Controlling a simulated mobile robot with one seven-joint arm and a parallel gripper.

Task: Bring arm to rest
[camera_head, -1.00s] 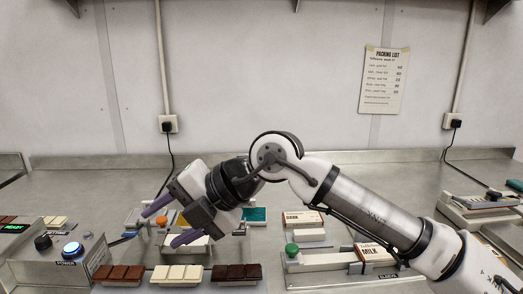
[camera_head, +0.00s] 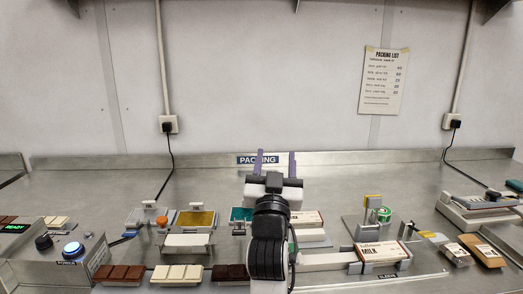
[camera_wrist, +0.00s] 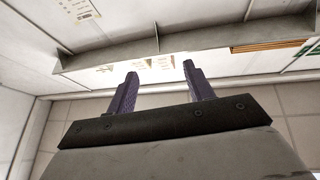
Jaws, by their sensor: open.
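My gripper (camera_head: 274,165) is upright in the middle of the head view, its two purple fingers apart and pointing up toward the wall. Nothing is between the fingers. In the wrist view my gripper (camera_wrist: 157,80) also shows open and empty, facing the wall and a ledge. My arm is folded in front of the bench and hides part of its middle, including part of the dark chocolate bar (camera_head: 229,272).
The metal bench (camera_head: 340,178) holds a milk chocolate bar (camera_head: 119,273), a white bar (camera_head: 178,273), a control box (camera_head: 62,258), a yellow-topped station (camera_head: 196,219) and a MILK carton (camera_head: 381,254). A packing list (camera_head: 384,80) hangs on the wall. The bench's back strip is mostly clear.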

